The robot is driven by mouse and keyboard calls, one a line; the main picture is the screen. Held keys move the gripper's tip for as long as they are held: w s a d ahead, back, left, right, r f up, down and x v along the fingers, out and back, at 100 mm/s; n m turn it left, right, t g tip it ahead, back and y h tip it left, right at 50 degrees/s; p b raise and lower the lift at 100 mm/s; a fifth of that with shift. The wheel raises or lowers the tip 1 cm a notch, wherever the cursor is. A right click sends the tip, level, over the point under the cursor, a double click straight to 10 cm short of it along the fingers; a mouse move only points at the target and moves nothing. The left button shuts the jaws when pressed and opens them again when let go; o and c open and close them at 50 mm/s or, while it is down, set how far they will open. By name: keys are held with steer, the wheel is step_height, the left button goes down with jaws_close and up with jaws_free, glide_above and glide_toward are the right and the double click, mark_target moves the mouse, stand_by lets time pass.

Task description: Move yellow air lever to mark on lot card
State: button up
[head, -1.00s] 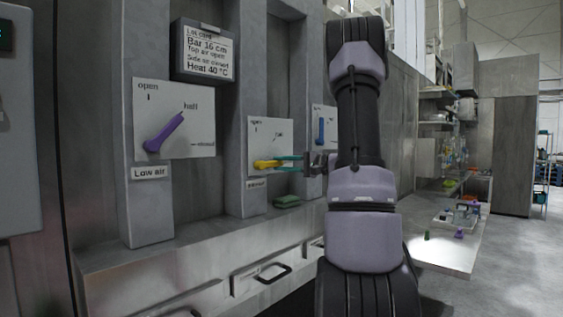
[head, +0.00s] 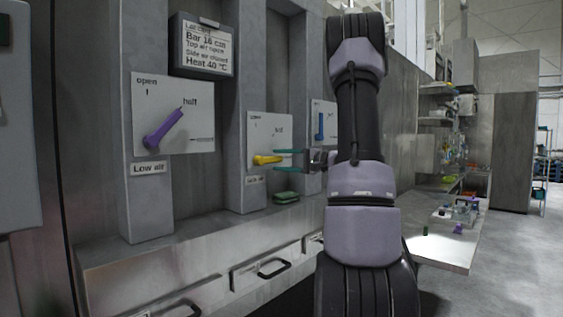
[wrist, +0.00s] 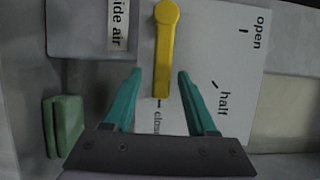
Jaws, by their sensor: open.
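The yellow air lever (head: 268,160) sits on a white plate (wrist: 205,55) on a grey post. In the wrist view the yellow lever (wrist: 164,50) runs from its round pivot to a tip at the "closed" mark (wrist: 158,103). The plate also carries "open" and "half" marks. My gripper (wrist: 159,74) is open, its teal fingers on either side of the lever with a visible gap each side. It also shows in the head view (head: 289,160). The lot card (head: 207,47) reads "Top air open", "Side air closed". The label by this lever partly reads "ide air".
A purple lever (head: 163,131) on the "Low air" post stands to the left. A blue lever (head: 321,125) is beyond, partly behind my arm. A green block (head: 286,197) lies on the ledge below. Drawers with handles (head: 274,268) line the front.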

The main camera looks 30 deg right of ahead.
steer(key=v, duration=1)
steer(key=shift+s+d, duration=0.3)
